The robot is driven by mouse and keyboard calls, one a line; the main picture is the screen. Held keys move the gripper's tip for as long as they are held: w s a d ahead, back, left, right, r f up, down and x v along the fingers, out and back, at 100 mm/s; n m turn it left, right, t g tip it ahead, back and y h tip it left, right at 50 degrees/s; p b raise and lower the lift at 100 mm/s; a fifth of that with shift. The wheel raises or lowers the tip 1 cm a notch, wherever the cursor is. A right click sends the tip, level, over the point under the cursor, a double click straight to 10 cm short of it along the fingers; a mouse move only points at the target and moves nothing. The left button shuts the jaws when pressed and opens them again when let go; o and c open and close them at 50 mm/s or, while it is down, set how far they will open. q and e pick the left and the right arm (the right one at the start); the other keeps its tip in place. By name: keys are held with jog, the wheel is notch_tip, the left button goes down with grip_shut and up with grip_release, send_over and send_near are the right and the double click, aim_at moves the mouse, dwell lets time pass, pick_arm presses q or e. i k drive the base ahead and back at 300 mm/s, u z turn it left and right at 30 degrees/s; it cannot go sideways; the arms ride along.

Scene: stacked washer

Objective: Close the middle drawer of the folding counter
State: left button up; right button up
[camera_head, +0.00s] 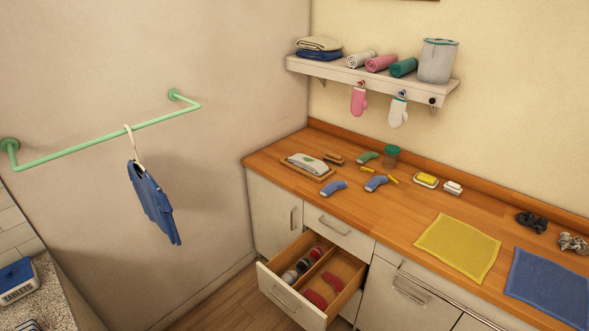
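The folding counter (395,223) has a wooden top and white fronts, and stands along the back wall at the right. Its middle drawer (290,296) is pulled well out, below a shut top drawer (338,228). A divider splits the open drawer, with rolled dark, white and red items (303,264) on the left side and red items (318,298) on the right. The drawer's handle (285,297) is on its white front. Neither of my grippers is in view.
Socks, a soap dish (425,181), a yellow cloth (457,241) and a blue cloth (549,287) lie on the counter. A wall shelf (370,79) hangs above. A green rail (100,138) holds a blue garment (153,203). Floor (215,301) left of the drawer is clear.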

aim_at(352, 271)
jog(key=k, duration=1.05)
jog(key=z, duration=0.75)
jog(key=i, duration=0.8)
jog(key=u, duration=0.7)
jog(key=i, duration=0.55)
jog(key=u, duration=0.55)
